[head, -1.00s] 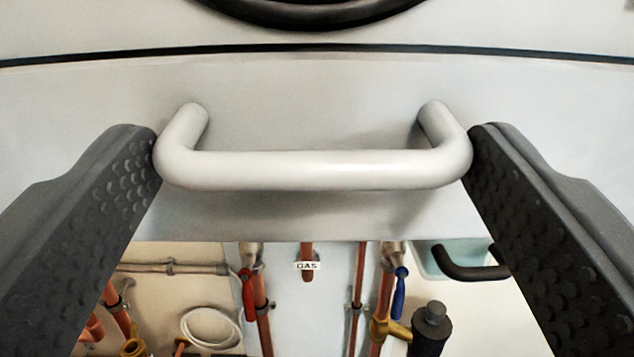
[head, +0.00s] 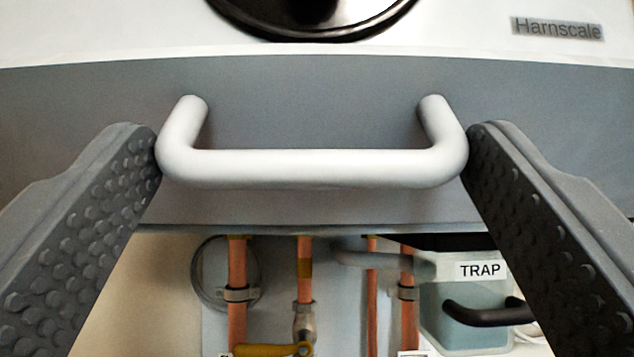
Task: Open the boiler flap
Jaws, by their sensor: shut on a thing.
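The boiler flap (head: 310,110) is a grey panel across the middle of the head view, in shade. Its white bar handle (head: 312,168) faces me. My gripper (head: 313,155) is shut on this handle lengthwise, with one dark studded finger pressing on each bent end. The white boiler front (head: 130,30) shows above the flap, with part of a round black-rimmed disc (head: 315,18) and a "Harnscale" plate (head: 557,28). The flap's lower edge shows below the handle. Whatever lies behind the flap is hidden.
Below the flap, several copper pipes (head: 237,270) run down the wall, with a yellow lever (head: 270,349) among them. A clear box labelled "TRAP" (head: 450,325) with a black handle (head: 490,313) stands at lower right, partly behind my right finger.

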